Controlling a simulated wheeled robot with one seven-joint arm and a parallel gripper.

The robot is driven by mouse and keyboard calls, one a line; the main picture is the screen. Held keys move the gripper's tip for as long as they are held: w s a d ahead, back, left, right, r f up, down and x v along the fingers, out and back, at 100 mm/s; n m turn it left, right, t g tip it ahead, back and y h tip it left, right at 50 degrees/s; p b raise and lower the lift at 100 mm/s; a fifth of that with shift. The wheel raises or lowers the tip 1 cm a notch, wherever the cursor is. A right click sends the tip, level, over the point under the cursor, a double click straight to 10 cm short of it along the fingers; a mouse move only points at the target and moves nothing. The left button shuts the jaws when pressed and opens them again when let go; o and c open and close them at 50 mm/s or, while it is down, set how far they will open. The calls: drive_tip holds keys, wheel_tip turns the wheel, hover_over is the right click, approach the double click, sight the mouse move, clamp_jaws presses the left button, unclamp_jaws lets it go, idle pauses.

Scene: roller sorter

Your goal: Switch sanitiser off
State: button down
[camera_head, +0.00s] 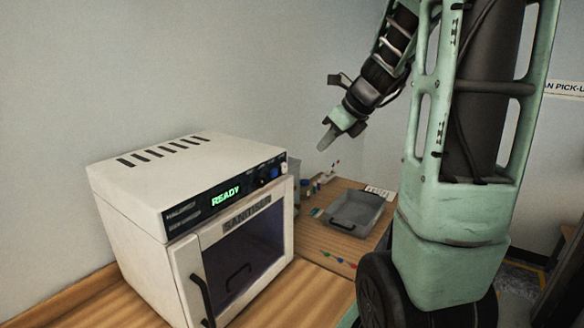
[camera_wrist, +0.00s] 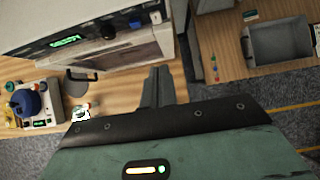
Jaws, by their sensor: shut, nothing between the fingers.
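The sanitiser (camera_head: 150,190) is a white box on the wooden counter, with a dark control strip on its front. Its green display (camera_head: 226,196) reads READY. The sanitiser door (camera_head: 245,255) with a dark window and black handle looks closed. My gripper (camera_head: 326,138) is shut and empty, up and to the right of the sanitiser, apart from it. In the wrist view its fingers (camera_wrist: 158,82) point toward the sanitiser front.
A grey tray (camera_head: 355,212) lies on the counter right of the sanitiser, with small coloured items (camera_head: 340,261) near it. In the wrist view a blue-topped device (camera_wrist: 28,104) stands at the left. Open air lies between my gripper and the sanitiser.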

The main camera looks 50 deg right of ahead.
sight(284, 168)
drive_tip(key=w+r+p+x, duration=0.1)
drive_tip(key=w+p+x, duration=0.1)
drive_tip(key=x, duration=1.1)
drive_tip(key=shift+r, duration=0.35)
drive_tip(key=shift+w+f+b, duration=0.1)
drive_tip(key=shift+w+b, duration=0.05)
drive_tip(key=shift+b, duration=0.15)
